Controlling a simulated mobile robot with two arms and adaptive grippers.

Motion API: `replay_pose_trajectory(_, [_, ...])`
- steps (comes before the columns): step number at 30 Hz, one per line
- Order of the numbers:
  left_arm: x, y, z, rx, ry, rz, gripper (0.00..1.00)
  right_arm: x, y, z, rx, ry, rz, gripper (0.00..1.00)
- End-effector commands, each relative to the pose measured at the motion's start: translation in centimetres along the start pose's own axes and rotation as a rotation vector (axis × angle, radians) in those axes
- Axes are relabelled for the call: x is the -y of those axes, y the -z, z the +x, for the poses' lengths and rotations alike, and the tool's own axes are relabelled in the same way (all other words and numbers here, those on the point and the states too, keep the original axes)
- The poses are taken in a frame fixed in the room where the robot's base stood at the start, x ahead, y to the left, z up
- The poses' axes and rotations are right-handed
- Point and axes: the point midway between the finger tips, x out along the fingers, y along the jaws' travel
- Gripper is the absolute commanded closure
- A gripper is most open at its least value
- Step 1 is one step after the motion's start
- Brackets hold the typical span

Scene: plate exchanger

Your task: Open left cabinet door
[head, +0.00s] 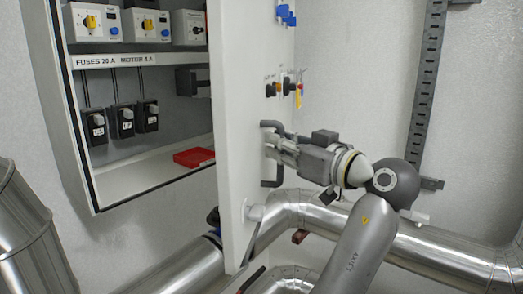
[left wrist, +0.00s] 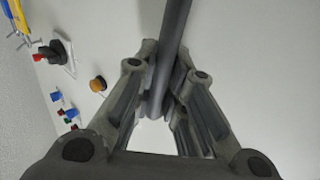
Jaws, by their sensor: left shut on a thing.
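The cabinet door (head: 242,90) stands open, swung out from the cabinet (head: 140,185), so the fuse interior shows on its left. The dark bar handle (head: 271,183) is on the door's outer face, below its switches. My left gripper (head: 279,148) is shut around the middle of the handle, with the arm reaching in from the lower right. In the left wrist view the handle (left wrist: 173,35) runs between the fingers of my left gripper (left wrist: 166,85). Its gripped part is partly hidden by the fingers. My right gripper is not in view.
A red box (head: 194,157) lies on the cabinet floor. Knobs and switches (head: 271,90) stick out from the door. Shiny pipes (head: 440,250) run below and right of the door, close under my arm. A grey perforated rail (head: 427,85) is on the right wall.

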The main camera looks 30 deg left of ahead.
Motion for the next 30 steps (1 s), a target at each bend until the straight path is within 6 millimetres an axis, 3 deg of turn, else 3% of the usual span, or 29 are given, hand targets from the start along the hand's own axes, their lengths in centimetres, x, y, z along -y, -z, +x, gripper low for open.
replay_pose_trajectory(6, [-1.3,0.1,-1.7,-0.006,0.005,0.005,1.0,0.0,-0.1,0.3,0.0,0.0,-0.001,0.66])
replay_pose_trajectory(16, [-1.4,0.2,-1.9,-0.007,0.005,0.004,1.0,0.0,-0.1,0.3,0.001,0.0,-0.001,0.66])
replay_pose_trajectory(17, [-1.4,0.2,-1.9,-0.007,0.005,0.004,0.84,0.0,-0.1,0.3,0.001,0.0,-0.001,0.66])
replay_pose_trajectory(21, [-1.4,0.2,-1.9,-0.007,0.005,0.003,0.66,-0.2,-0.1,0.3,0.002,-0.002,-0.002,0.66])
replay_pose_trajectory(30, [-1.3,0.2,-1.9,-0.007,0.007,0.001,0.65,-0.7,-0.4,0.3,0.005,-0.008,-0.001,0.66])
